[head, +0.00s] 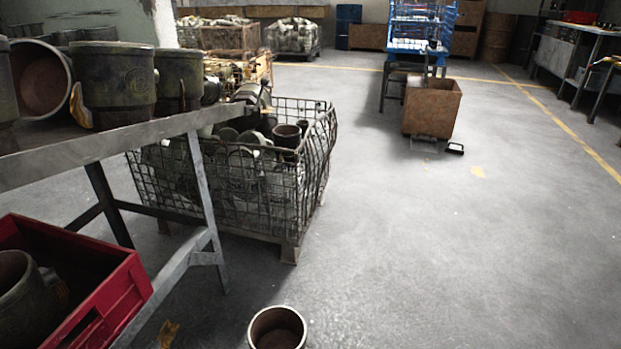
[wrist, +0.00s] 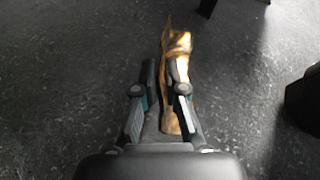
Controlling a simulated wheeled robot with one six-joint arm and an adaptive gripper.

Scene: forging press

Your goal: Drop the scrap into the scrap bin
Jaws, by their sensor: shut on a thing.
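My gripper (wrist: 165,80) shows in the wrist view, low over dark floor, with its two fingers close together. It is shut on the scrap (wrist: 178,42), a crumpled orange-brown piece that lies along the right finger and sticks out past the tips. In the head view a small orange-brown piece (head: 167,334) at the bottom edge looks like the same scrap; my gripper is not seen there. No container is marked as the scrap bin. A rusty brown open box (head: 432,108) stands on the floor at the back right, far from the scrap.
A wire cage (head: 230,190) full of metal parts stands left of centre. A bench (head: 150,135) with metal pots and a red crate (head: 125,285) are at the left. A round pot (head: 277,330) stands at bottom centre. The floor at the right is clear.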

